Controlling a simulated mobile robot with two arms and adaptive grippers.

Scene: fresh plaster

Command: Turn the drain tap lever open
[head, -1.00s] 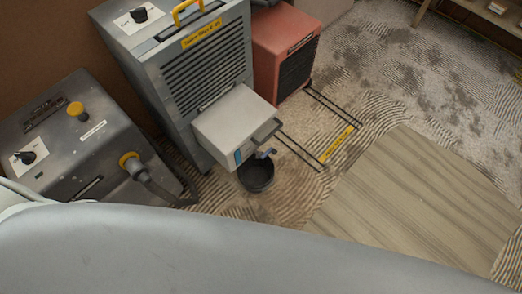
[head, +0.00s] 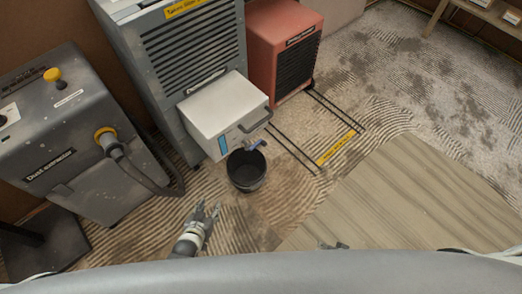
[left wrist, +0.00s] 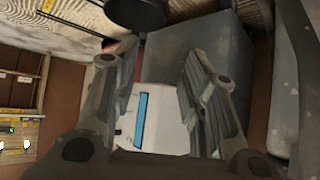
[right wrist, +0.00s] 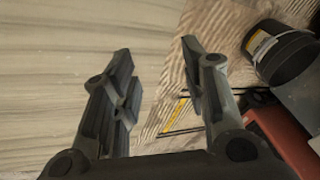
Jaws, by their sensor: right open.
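The lever's exact angle is too small to read. A black bucket (head: 246,172) stands on the floor under the tap. My left gripper (head: 207,208) is open and empty, in front of the bucket and apart from it. In the left wrist view its open fingers (left wrist: 152,65) frame the tank and its blue window. My right gripper (head: 334,245) barely shows above my body; its fingers (right wrist: 157,52) are open and empty.
The tank juts from a grey dehumidifier (head: 195,50). A red heater (head: 283,50) stands behind at the right. A grey dust extractor (head: 65,130) with a hose (head: 140,172) stands at the left. Wooden boarding (head: 400,195) at the right is clear.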

